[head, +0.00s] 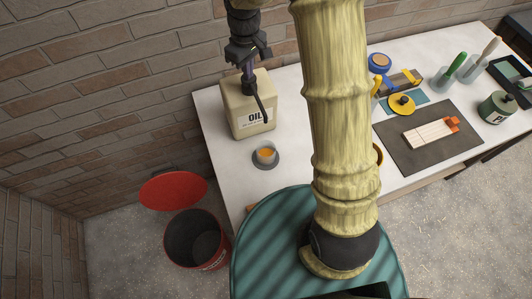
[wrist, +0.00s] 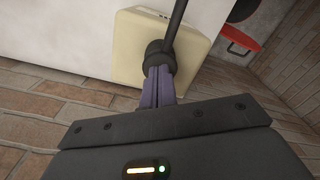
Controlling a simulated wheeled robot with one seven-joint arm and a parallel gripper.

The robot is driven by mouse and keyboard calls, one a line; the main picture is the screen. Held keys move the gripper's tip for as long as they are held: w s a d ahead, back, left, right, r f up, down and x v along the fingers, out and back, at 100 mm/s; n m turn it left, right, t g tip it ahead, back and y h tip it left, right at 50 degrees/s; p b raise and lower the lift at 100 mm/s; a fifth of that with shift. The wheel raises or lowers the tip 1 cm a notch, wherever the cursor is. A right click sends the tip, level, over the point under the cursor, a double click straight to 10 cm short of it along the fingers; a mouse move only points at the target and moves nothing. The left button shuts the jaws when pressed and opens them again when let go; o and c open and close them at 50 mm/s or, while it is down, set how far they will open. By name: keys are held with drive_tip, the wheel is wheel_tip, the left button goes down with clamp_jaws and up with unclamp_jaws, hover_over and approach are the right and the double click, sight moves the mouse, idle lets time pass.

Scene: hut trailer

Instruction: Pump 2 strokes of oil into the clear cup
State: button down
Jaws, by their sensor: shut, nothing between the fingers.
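A cream oil container (head: 249,108) labelled OIL stands upright at the left end of the white table. A black pump with a thin spout (head: 260,104) rises from its top, and the spout slants down toward the cup. The clear cup (head: 265,153) stands on a grey round base in front of the container, with orange-brown liquid in it. My gripper (head: 247,75) is above the container, pointing down at the pump head. In the wrist view my gripper (wrist: 158,92) is shut, fingers together, right at the black pump head (wrist: 159,56). Whether they touch is unclear.
A red bin (head: 197,240) with its red lid (head: 174,191) raised stands on the floor left of the table. A dark mat (head: 400,150) with a white block, a green canister (head: 497,107) and several tools are on the right. A brick wall is behind the table.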

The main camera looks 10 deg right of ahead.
drive_tip(key=shift+r+p, duration=1.55)
drive_tip(key=shift+r, duration=0.5)
drive_tip(key=shift+f, duration=0.25)
drive_tip(key=shift+f+b, duration=0.65)
drive_tip(key=shift+f, duration=0.45)
drive_tip(key=shift+f+b, duration=0.85)
drive_tip(key=shift+f, duration=0.2)
drive_tip(key=shift+r, duration=0.1)
drive_tip(key=shift+r+p, duration=1.95)
drive_tip(key=shift+r, duration=0.35)
